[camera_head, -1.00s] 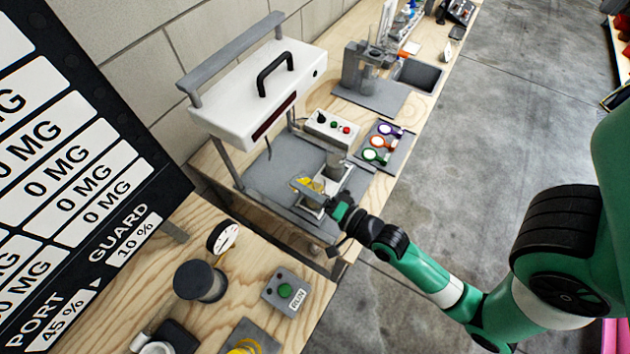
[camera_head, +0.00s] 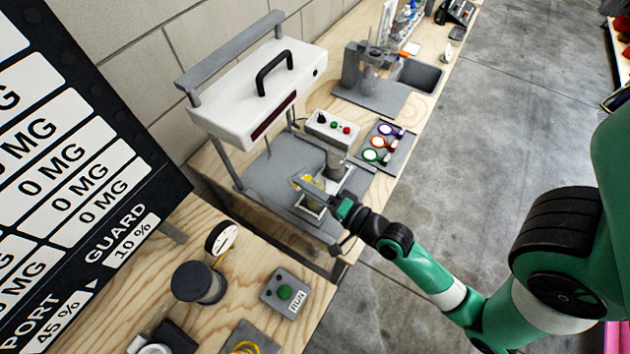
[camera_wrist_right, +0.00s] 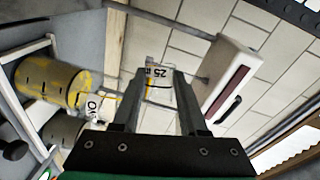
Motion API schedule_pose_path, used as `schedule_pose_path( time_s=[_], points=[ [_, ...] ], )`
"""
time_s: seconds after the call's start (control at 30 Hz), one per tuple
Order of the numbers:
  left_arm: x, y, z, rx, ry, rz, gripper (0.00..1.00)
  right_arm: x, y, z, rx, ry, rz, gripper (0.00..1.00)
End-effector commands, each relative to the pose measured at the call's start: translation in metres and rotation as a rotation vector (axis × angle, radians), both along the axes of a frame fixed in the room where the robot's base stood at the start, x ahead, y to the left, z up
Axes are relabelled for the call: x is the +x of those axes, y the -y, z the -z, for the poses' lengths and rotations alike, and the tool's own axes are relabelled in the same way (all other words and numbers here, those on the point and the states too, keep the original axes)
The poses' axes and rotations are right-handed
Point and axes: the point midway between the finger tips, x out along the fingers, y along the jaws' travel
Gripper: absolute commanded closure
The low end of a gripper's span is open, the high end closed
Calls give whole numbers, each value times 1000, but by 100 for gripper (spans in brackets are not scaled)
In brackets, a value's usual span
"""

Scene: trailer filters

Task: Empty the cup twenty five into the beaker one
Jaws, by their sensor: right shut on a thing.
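My right gripper (camera_wrist_right: 159,82) is shut on the clear cup twenty five (camera_wrist_right: 158,68). The cup's label "25" appears turned over in the right wrist view. A clear vessel with partly readable letters like "ON" (camera_wrist_right: 93,105), apparently the beaker one, shows left of the fingers, apart from the cup. In the head view the right gripper (camera_head: 306,190) is over the grey platform, near a yellow object (camera_head: 313,181); cup and beaker are too small to tell apart there. My left gripper is not in view.
A white housing with a black handle (camera_head: 255,95) overhangs the grey platform (camera_head: 265,180). A control box (camera_head: 333,130) and a tray with coloured rings (camera_head: 395,150) stand beyond. A yellow cylinder (camera_wrist_right: 50,82) is near the beaker. A dark cylinder (camera_head: 198,283) and RUN button box (camera_head: 285,292) are in front.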

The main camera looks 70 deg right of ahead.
Motion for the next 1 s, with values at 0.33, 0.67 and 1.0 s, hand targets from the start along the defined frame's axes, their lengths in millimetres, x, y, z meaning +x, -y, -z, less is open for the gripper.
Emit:
schedule_pose_path(
  time_s=[0.33,0.67,1.0],
  points=[
    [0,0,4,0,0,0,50,-1,2,-3,23,17,0,100],
    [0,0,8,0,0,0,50,-2,3,-6,43,35,0,100],
    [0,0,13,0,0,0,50,-2,3,-3,67,52,-1,100]
  ],
)
